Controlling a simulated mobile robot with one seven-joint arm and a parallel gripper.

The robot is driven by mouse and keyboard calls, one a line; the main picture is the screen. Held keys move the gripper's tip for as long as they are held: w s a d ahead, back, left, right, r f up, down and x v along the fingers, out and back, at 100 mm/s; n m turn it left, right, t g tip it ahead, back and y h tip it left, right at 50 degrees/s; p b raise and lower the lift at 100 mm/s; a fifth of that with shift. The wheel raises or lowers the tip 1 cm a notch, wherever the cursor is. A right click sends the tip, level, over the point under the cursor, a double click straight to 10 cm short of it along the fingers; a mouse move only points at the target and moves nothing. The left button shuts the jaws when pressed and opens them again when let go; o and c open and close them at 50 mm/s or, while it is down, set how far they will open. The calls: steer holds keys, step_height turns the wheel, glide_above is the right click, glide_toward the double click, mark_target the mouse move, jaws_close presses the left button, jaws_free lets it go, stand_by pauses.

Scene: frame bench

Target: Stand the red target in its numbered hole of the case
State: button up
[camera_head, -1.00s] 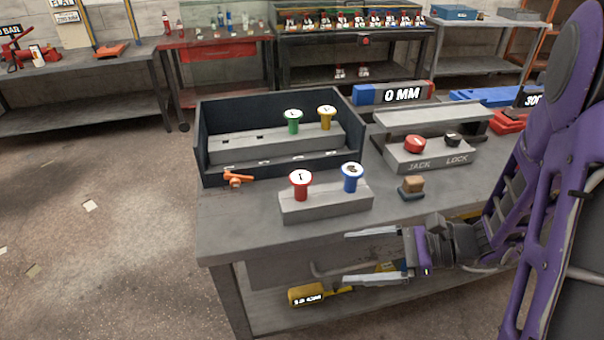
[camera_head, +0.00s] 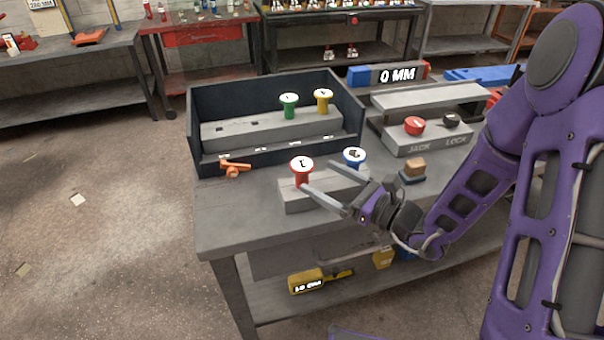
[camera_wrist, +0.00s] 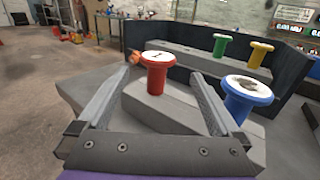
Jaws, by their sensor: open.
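The red target (camera_head: 302,171), with a white top marked 1, stands upright in a grey block (camera_head: 297,206) at the front of the bench. A blue target (camera_head: 354,157) stands beside it in the same block. The dark case (camera_head: 195,146) behind holds a grey rack with a green target (camera_head: 289,104), a yellow target (camera_head: 323,100) and empty holes at left. My gripper (camera_head: 320,178) is open close to the red target. In the wrist view the red target (camera_wrist: 155,75) shows ahead, between the spread fingers (camera_wrist: 160,88); it is not gripped.
An orange part (camera_head: 235,169) lies by the case's front left corner. A grey box with red and black knobs (camera_head: 428,138) and a small brown-topped block (camera_head: 413,169) stand to the right. The bench's front left is clear.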

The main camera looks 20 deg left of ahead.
mark_target(300, 163)
steer(key=shift+s+r+x, duration=0.1)
steer(key=shift+r+x, duration=0.1)
steer(key=shift+x, duration=0.9)
steer(key=shift+s+r+x, duration=0.1)
steer(key=shift+r+x, duration=0.05)
steer(key=shift+x, duration=0.95)
steer(key=shift+r+x, duration=0.2)
steer(key=shift+x, duration=0.9)
steer(key=shift+a, duration=0.1)
steer(key=c, duration=1.5)
